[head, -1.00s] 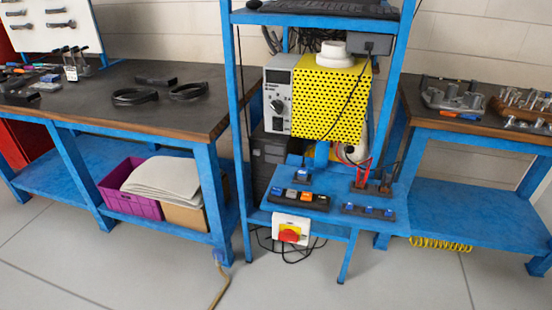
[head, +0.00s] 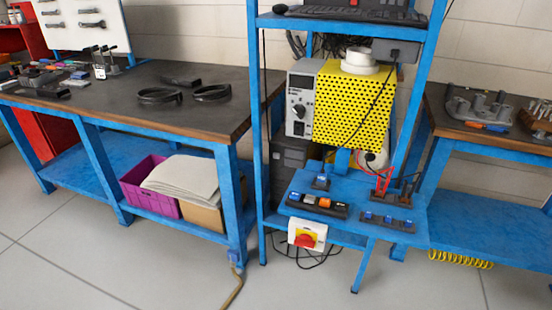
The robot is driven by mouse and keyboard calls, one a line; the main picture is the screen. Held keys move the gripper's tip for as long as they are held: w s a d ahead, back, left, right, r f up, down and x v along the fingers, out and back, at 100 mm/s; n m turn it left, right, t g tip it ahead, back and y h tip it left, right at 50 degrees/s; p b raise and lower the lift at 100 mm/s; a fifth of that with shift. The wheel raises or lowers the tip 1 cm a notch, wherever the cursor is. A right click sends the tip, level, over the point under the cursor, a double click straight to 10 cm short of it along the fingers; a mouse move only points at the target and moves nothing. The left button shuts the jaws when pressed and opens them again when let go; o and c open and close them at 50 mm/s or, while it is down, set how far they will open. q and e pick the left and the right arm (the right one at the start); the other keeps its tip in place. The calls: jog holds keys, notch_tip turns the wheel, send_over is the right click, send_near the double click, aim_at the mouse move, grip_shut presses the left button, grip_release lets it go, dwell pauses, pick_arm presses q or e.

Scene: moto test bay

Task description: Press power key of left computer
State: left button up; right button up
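A dark grey box (head: 285,178), possibly a computer case, stands low in the blue rack (head: 257,150), under a grey instrument with a dial. Its front is partly hidden by the rack and the sloped panel, and I cannot make out a power key on it. No second computer is clearly visible, so I cannot tell which is the left one. Neither of my grippers is in view.
A sloped blue panel (head: 345,195) with switches juts forward from the rack, with a red-knobbed switch box (head: 307,235) below. A yellow perforated box (head: 350,105) sits above. Workbenches (head: 130,120) stand left and right (head: 500,145).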

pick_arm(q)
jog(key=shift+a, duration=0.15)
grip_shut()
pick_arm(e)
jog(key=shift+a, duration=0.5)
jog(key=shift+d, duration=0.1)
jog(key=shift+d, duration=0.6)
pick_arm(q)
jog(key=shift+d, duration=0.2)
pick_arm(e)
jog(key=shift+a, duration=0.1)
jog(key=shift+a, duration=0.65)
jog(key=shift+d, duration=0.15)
